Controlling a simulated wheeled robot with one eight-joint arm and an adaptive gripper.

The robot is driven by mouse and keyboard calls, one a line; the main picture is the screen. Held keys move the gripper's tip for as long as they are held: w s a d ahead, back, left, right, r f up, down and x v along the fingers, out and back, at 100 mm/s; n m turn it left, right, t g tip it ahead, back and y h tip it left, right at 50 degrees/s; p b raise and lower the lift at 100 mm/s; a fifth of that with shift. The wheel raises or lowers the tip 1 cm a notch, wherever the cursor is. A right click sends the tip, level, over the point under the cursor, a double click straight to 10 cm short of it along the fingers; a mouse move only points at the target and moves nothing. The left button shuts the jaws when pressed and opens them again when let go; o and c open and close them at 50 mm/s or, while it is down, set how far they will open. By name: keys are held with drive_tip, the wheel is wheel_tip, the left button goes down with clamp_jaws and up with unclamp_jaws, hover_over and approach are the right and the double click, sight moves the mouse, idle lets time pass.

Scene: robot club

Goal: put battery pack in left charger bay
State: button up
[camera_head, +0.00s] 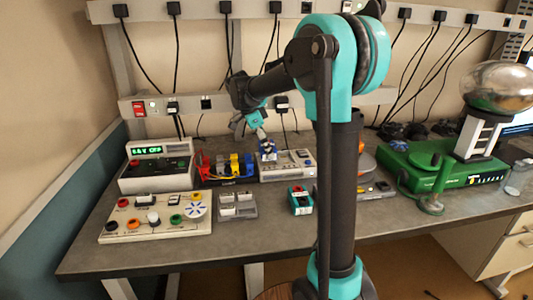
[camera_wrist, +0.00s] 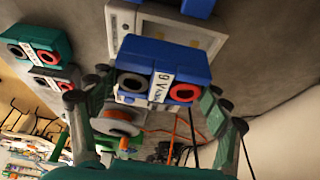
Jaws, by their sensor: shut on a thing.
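The blue battery pack (camera_wrist: 180,62) has two round terminals, one black and one red, and a white label. My gripper (camera_wrist: 158,88) is shut on it, with one finger on either side. In the head view the gripper (camera_head: 263,137) holds the small blue pack (camera_head: 268,149) at the left part of the grey charger (camera_head: 288,170). The charger's pale body (camera_wrist: 122,18) also shows behind the pack in the wrist view. I cannot tell whether the pack touches the bay; its far end is hidden.
A meter (camera_head: 157,165) and a control board (camera_head: 155,218) stand at left. A green device (camera_head: 440,167) stands at right. The bench's front strip is clear.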

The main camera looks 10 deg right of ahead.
drive_tip(key=shift+w, duration=0.9)
drive_tip(key=shift+f, duration=1.7)
drive_tip(key=shift+f, duration=0.1)
drive_tip(key=o, duration=1.4)
drive_tip(key=shift+o, duration=0.2)
drive_tip(key=v, duration=0.7)
drive_tip(key=shift+r, duration=0.3)
drive_tip(key=shift+a, duration=0.15)
